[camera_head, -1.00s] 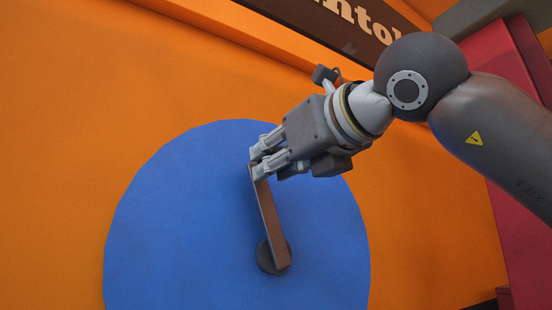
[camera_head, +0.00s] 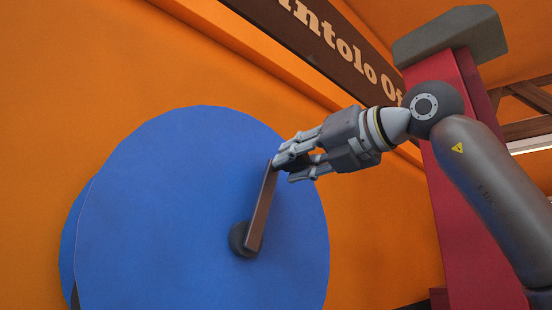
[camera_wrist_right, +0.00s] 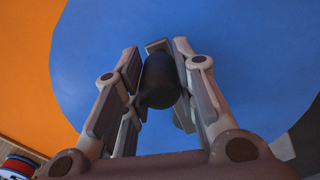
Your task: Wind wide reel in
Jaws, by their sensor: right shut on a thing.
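The wide reel (camera_head: 150,200) is a big blue disc in front of an orange wall, with a second blue rim showing behind it at the left. A brown crank arm (camera_head: 262,208) runs from a dark round hub (camera_head: 241,240) up and slightly right. My right gripper (camera_head: 281,163) is at the crank's upper end. In the right wrist view its fingers close around a dark rounded handle (camera_wrist_right: 160,80), with the blue disc (camera_wrist_right: 250,60) behind. My left gripper is not in view.
The orange wall (camera_head: 60,80) stands behind the reel. A dark sign (camera_head: 320,40) with pale letters hangs above. A red post (camera_head: 455,190) with a grey top (camera_head: 450,35) stands at the right, behind my right arm.

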